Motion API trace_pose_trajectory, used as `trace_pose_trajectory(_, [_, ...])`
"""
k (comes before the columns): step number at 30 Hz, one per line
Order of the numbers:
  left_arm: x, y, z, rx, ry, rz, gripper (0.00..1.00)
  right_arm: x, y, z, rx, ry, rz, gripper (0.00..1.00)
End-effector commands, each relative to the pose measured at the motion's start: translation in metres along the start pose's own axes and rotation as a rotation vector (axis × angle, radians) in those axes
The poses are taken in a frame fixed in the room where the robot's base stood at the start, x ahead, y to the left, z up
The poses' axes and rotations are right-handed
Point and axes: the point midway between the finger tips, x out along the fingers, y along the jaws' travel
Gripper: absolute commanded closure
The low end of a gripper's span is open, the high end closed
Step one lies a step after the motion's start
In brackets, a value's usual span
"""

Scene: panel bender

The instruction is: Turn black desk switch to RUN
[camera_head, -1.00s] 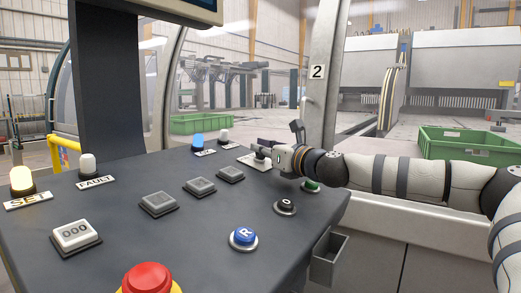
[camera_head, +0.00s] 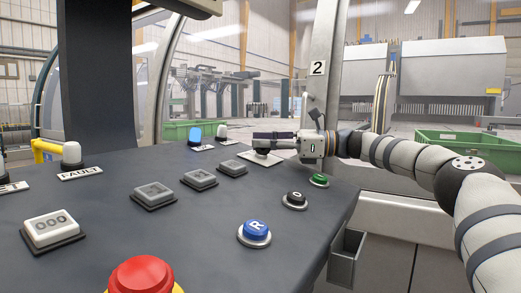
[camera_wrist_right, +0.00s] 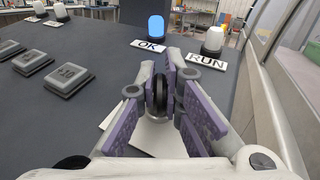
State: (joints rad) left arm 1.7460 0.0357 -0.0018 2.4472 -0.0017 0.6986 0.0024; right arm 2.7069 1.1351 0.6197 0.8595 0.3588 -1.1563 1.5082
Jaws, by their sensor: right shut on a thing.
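The black desk switch (camera_wrist_right: 161,94) shows in the right wrist view as a dark rounded knob between the purple finger pads. It stands over a white plate (camera_wrist_right: 148,139) on the dark desk. My right gripper (camera_wrist_right: 160,93) is shut on this knob. In the head view my right gripper (camera_head: 263,144) is at the desk's far right part, just above the white plate (camera_head: 262,159), and its fingers hide the knob. The switch's pointing direction cannot be read. A RUN label (camera_wrist_right: 207,61) lies beyond the gripper, before a whitish lamp (camera_wrist_right: 213,39). My left gripper is not in view.
A blue lamp (camera_head: 195,134) glows by the OK label (camera_wrist_right: 149,44). Green (camera_head: 319,180), black (camera_head: 294,199) and blue R (camera_head: 255,231) buttons lie nearer than the gripper. Grey square buttons (camera_head: 200,177) stand to its left. A red button (camera_head: 145,275) is at the front.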

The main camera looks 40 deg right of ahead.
Motion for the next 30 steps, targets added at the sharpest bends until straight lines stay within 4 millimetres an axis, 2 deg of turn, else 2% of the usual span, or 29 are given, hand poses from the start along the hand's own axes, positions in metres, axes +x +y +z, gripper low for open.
trace_pose_trajectory(1, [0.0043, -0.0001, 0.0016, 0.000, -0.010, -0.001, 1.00, 0.0015, -0.0007, -0.0055, 0.000, 0.008, 0.014, 1.00])
trace_pose_trajectory(6, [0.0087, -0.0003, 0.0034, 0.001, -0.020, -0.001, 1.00, 0.0010, -0.0001, -0.0039, -0.008, 0.007, 0.053, 1.00])
trace_pose_trajectory(22, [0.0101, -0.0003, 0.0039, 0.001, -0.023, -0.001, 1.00, 0.0003, 0.0010, -0.0019, -0.011, 0.006, 0.075, 1.00])
trace_pose_trajectory(25, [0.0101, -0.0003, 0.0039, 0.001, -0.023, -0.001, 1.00, 0.0003, 0.0010, -0.0019, -0.011, 0.005, 0.074, 0.74])
trace_pose_trajectory(30, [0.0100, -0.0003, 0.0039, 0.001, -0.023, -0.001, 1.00, 0.0001, 0.0007, -0.0012, -0.012, 0.004, 0.073, 0.72])
